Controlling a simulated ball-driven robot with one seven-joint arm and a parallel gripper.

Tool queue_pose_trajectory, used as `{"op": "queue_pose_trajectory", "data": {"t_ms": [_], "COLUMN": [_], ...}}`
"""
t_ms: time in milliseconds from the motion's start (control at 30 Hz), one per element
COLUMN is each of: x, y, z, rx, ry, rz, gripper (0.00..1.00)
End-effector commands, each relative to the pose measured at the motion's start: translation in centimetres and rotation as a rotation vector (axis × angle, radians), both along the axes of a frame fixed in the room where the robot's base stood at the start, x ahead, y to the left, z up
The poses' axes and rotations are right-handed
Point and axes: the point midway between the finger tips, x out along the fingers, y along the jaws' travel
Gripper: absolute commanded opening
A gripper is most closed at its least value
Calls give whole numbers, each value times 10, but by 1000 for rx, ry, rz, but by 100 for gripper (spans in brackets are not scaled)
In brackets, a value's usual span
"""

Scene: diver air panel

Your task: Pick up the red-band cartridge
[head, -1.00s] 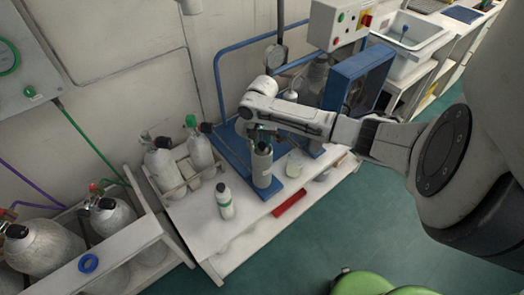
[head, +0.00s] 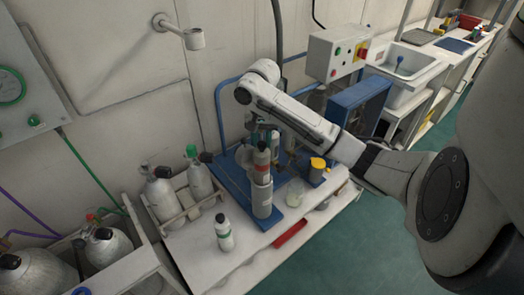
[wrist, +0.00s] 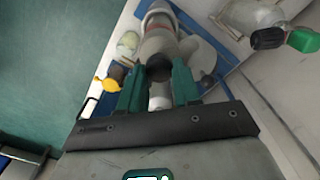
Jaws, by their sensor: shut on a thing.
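The red-band cartridge (head: 261,160) is a grey cylinder with a dark top and a reddish band. It stands upright in my gripper (head: 264,136), its lower end at or just above the mouth of a grey cylindrical holder (head: 262,198); I cannot tell whether it is fully clear. In the wrist view the green fingers of my gripper (wrist: 158,88) are shut on the cartridge, whose black top (wrist: 159,68) shows between them.
A white bottle with a green band (head: 223,232) stands on the bench to the left. A rack (head: 180,210) with cylinders is behind it. A red tray (head: 290,234) lies at the front edge. A blue-framed unit (head: 358,105) stands to the right.

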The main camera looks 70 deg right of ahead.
Motion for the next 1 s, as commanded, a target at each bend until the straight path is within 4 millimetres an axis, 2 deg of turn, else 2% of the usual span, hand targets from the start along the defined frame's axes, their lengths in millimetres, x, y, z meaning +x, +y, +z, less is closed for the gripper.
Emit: {"op": "queue_pose_trajectory", "data": {"t_ms": [200, 600, 800, 1000], "x": [0, 0, 0, 0], "y": [-1, -1, 0, 0], "z": [47, 115, 131, 135], "rx": [-6, -5, -1, -1], "ry": [-1, -1, -1, -1], "rz": [3, 2, 1, 0], "gripper": [0, 0, 0, 0]}}
